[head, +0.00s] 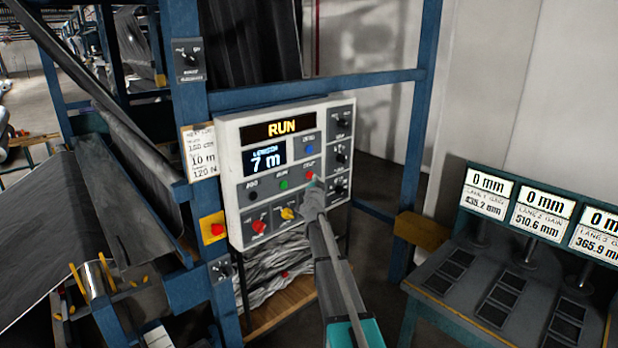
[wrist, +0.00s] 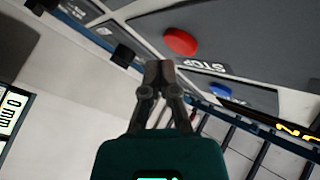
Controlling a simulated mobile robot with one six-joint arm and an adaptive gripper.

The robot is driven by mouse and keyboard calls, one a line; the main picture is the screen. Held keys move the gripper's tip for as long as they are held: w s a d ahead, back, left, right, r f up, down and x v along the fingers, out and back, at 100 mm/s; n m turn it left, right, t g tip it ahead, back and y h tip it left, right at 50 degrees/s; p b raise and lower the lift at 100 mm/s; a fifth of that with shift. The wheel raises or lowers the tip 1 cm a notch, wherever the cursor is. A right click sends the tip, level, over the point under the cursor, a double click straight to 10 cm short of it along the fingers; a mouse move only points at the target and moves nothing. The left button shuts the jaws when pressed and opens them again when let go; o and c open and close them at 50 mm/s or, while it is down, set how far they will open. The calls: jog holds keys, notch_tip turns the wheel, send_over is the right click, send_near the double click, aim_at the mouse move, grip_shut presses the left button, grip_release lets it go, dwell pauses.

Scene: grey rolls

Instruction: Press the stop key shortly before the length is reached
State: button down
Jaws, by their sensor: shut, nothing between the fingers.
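The white control panel (head: 232,150) carries a lit RUN display (head: 282,128) and a length display (head: 265,158) reading 7 m. A card (head: 202,155) left of the panel shows 10 m. The red stop key (head: 309,175) is on the panel's right half, and in the wrist view the red key (wrist: 180,41) sits beside its STOP label (wrist: 205,68). My gripper (head: 313,186) is shut and empty, its tips just below the key in the head view. In the wrist view the fingertips (wrist: 158,68) appear close to the key but apart from it.
Green (head: 283,184) and blue (head: 309,149) keys lie near the stop key. Black knobs (head: 340,157) line the panel's right side. A red emergency button (head: 217,229) sits on a yellow plate at lower left. A bench with gauges (head: 487,193) stands at right.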

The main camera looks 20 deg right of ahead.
jog(key=shift+w, duration=0.15)
jog(key=shift+w+a, duration=0.1)
jog(key=shift+w, duration=0.2)
jog(key=shift+w+a, duration=0.2)
jog(key=shift+w, duration=0.3)
dwell(1.4)
jog(key=shift+s, duration=0.15)
jog(key=shift+s+d, duration=0.3)
jog(key=shift+s, duration=0.35)
jog(key=shift+s, duration=0.1)
dwell(0.3)
jog(key=shift+s+d, duration=0.3)
jog(key=shift+s, duration=0.45)
jog(key=shift+s+d, duration=0.25)
jog(key=shift+s, duration=0.55)
jog(key=shift+s+d, duration=0.3)
jog(key=shift+s, duration=0.45)
